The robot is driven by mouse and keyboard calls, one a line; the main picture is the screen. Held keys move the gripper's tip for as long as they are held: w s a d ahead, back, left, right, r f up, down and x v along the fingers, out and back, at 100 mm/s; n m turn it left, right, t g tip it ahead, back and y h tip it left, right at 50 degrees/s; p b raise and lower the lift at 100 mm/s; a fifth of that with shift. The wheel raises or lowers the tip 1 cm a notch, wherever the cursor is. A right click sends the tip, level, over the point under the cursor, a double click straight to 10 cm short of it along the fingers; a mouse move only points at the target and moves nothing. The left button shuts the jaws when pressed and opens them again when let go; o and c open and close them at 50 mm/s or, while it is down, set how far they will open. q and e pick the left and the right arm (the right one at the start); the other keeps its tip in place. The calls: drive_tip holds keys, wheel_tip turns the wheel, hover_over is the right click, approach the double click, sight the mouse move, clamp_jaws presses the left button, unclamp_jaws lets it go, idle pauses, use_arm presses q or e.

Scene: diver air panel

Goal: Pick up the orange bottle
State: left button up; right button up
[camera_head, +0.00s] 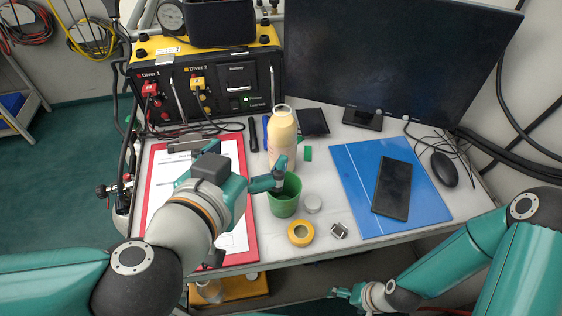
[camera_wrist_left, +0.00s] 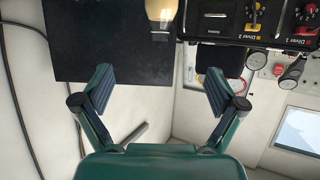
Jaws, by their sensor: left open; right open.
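The bottle (camera_head: 283,138) is pale cream-orange with a light cap and a loop on top. It stands upright on the table behind the green cup (camera_head: 285,197). Part of it shows at the top edge of the left wrist view (camera_wrist_left: 161,10). My left gripper (camera_head: 246,158) is open and empty, above the clipboard and to the left of the bottle. One finger reaches in front of the bottle's lower part in the head view; I cannot tell whether they touch. My right gripper (camera_head: 340,293) is low, in front of the table edge, away from the bottle.
A red clipboard (camera_head: 250,238) lies left. A yellow tape roll (camera_head: 301,233) and small metal parts lie in front of the cup. The diver panel (camera_head: 210,85) and monitor (camera_head: 395,50) stand behind. A blue folder (camera_head: 352,165) with a black phone (camera_head: 392,188) lies right.

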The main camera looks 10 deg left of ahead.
use_arm(q)
drive_tip(key=b, duration=0.5)
approach(277, 151)
drive_tip(key=v, duration=0.5)
drive_tip(key=p+x, duration=0.4)
drive_tip(key=x, duration=0.7)
drive_tip(key=shift+w+d, duration=0.1)
drive_tip(key=shift+d, duration=0.05)
drive_tip(key=shift+w+f, duration=0.15)
drive_tip(key=shift+w, duration=0.25)
drive_tip(key=shift+w+f, duration=0.2)
drive_tip(key=b+x, duration=0.3)
drive_tip(key=x, duration=0.1)
drive_tip(key=shift+w+f, duration=0.1)
drive_tip(key=shift+f, duration=0.1)
drive_tip(key=shift+w, duration=0.2)
drive_tip(key=shift+r, duration=0.1)
use_arm(e)
wheel_tip(277, 151, down, 7)
